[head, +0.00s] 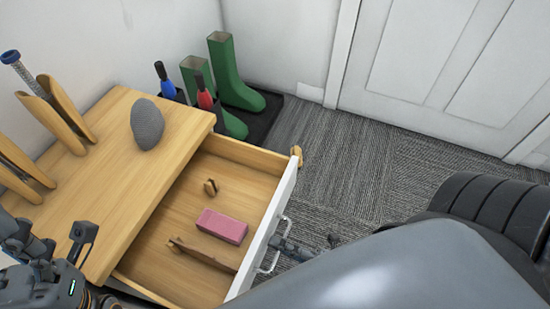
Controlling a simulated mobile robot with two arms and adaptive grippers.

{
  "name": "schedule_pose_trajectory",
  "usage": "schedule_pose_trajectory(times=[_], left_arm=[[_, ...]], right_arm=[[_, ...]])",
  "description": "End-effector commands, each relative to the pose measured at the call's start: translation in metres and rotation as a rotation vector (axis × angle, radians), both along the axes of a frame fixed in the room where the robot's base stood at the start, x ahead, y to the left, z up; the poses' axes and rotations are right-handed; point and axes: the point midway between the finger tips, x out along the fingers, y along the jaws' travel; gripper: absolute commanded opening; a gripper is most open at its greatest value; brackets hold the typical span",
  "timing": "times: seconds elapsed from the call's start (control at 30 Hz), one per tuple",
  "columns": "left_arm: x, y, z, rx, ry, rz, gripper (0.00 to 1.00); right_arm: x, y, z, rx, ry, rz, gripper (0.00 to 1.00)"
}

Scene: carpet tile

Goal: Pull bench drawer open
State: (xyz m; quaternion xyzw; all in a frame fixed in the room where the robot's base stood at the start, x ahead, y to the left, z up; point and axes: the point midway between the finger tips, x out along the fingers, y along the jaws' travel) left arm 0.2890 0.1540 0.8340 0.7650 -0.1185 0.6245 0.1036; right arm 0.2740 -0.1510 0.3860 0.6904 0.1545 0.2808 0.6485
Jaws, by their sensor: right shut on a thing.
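The wooden bench (150,190) stands at the left with its drawer (262,232) pulled well out to the right. The drawer has a white front and a metal bar handle (268,262) on its outer face. My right gripper (284,243) is at the handle, shut on it; my own grey body hides part of the view just below. My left gripper (62,243) is at the lower left, beside the bench's near edge, and is cut by the picture's edge. Whether its fingers are open is unclear.
Inside the drawer lie a pink block (222,226), a thin brown strip (203,255) and a small brown piece (210,187). A grey stone-like lump (147,123) sits on the bench top. Green boots (228,75) stand behind. Carpet (335,180) is clear toward the white door.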

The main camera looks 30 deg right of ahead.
Motion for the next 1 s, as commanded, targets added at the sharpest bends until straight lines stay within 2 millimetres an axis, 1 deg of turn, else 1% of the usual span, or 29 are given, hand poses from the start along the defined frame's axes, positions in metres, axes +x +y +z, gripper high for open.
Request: schedule_pose_trajectory(times=[0.03, 0.27, 0.3, 0.37, 0.4, 0.43, 0.77, 0.87, 1.0], left_arm=[[0.0, 0.0, 0.0, 0.0, 0.0, 0.0, 0.76], [0.0, 0.0, 0.0, -0.001, 0.0, 0.0, 0.76], [0.0, 0.0, 0.0, -0.001, 0.0, 0.0, 0.76], [0.0, 0.0, 0.0, -0.001, 0.001, 0.0, 0.76], [0.0, 0.0, 0.0, -0.001, 0.001, 0.0, 0.76], [0.0, 0.0, 0.0, -0.001, 0.001, 0.0, 0.76], [0.001, 0.0, -0.002, -0.003, 0.007, 0.003, 0.76], [0.001, 0.0, -0.001, -0.002, 0.006, 0.002, 0.76], [0.001, 0.0, -0.001, -0.001, 0.006, 0.002, 0.76]], right_arm=[[-0.001, -0.001, -0.003, -0.004, 0.008, -0.002, 0.0], [-0.001, -0.001, -0.003, -0.004, 0.008, -0.002, 0.0], [-0.001, -0.001, -0.003, -0.004, 0.008, -0.002, 0.1], [-0.001, -0.001, -0.003, -0.004, 0.008, -0.002, 0.22], [-0.001, -0.001, -0.003, -0.004, 0.007, -0.002, 0.3], [-0.001, -0.001, -0.003, -0.004, 0.006, -0.001, 0.32], [-0.002, -0.002, -0.002, -0.002, 0.003, -0.001, 0.32], [-0.01, -0.007, -0.004, -0.002, 0.005, -0.001, 0.32], [-0.031, -0.022, -0.009, -0.004, 0.007, 0.0, 0.32]])
